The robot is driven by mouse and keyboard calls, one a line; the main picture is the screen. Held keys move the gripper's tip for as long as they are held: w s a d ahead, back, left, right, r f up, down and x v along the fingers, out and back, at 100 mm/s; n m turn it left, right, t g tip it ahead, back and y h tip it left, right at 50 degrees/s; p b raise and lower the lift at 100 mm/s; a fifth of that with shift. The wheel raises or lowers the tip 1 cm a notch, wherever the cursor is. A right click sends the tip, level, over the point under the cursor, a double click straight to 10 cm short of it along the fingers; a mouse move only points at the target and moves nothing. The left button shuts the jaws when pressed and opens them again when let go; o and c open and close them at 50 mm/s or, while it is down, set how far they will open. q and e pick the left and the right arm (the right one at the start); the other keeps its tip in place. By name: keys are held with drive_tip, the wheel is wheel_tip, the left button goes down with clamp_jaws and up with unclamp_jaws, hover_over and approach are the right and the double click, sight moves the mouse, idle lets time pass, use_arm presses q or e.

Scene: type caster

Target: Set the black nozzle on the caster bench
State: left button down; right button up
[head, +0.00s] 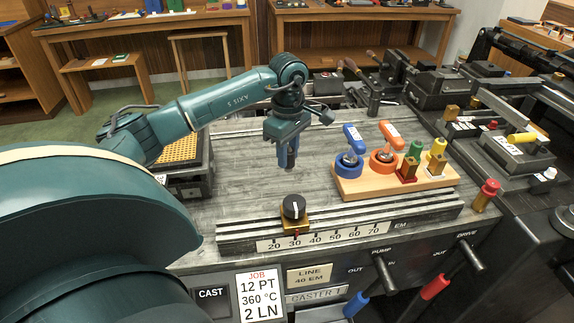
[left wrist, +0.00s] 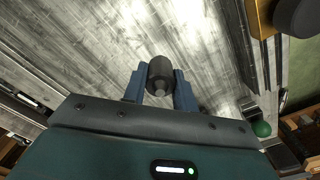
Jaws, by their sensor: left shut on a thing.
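My left gripper (head: 287,163) hangs fingers-down over the grey, streaked top of the caster bench (head: 235,180), left of the wooden rack. In the left wrist view its two blue fingers (left wrist: 160,88) are shut on the black nozzle (left wrist: 160,74), a short dark cylinder with a narrower tip. The bare bench top shows behind the nozzle in that view. In the head view the nozzle is hidden or too dark to make out between the fingers. I cannot tell whether it touches the bench top. My right gripper is not in view.
A wooden rack (head: 350,190) with blue, orange, green and yellow pieces stands right of the gripper. A black knob (head: 293,207) sits on the numbered scale rail in front. A yellow-topped tray (head: 183,150) is at left. Bench top around the gripper is clear.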

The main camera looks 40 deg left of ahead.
sight(288, 170)
use_arm(q)
drive_tip(key=shift+f, duration=2.65)
drive_tip(key=shift+f, duration=0.1)
drive_tip(key=c, duration=1.1)
unclamp_jaws()
wheel_tip(288, 170, up, 12)
drive_tip(key=shift+r+b, duration=0.15)
drive_tip(key=shift+b, duration=0.35)
